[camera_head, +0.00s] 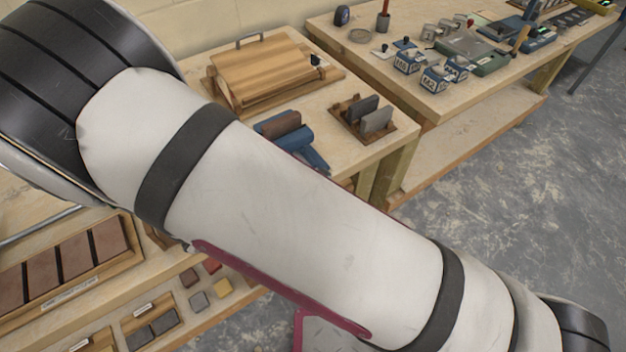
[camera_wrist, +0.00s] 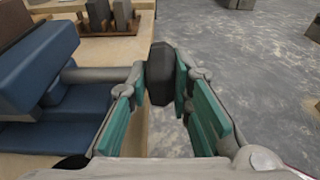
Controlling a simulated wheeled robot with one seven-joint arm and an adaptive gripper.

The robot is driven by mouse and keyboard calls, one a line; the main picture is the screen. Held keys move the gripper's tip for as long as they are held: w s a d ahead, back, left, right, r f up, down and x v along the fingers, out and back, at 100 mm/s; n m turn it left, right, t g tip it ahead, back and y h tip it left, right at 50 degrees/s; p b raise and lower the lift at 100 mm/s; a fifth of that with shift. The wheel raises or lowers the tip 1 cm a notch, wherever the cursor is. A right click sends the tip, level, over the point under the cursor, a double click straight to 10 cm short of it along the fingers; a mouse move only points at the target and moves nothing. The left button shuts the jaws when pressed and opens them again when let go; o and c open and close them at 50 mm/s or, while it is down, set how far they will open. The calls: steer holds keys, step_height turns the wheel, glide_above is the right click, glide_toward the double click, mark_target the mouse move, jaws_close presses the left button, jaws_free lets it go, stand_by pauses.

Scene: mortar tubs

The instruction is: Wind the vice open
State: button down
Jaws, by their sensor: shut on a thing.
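The blue vice (camera_head: 312,143) stands on the wooden bench in the head view, partly hidden by my arm. It fills the left of the wrist view (camera_wrist: 40,68), with a brown block (camera_wrist: 20,18) at its upper part; I cannot tell how far its jaws are apart. A grey rod (camera_wrist: 95,75) runs from the vice to a dark faceted knob (camera_wrist: 161,70). My gripper (camera_wrist: 162,82) is shut on this knob, its teal-padded fingers on either side. My gripper is hidden in the head view.
A wooden rack with grey blocks (camera_head: 375,118) stands right of the vice, close behind the rod. A wooden box with a handle (camera_head: 270,70) is behind. A second bench (camera_head: 400,75) holds small boxes and tools. Open concrete floor (camera_head: 510,180) lies to the right.

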steer(key=shift+w+a, duration=0.2)
steer(key=shift+w, duration=0.05)
steer(key=c, duration=1.4)
jaws_free()
steer(key=shift+c, duration=0.2)
steer(key=shift+s, duration=0.1)
steer(key=v, duration=1.2)
steer(key=shift+f, duration=0.15)
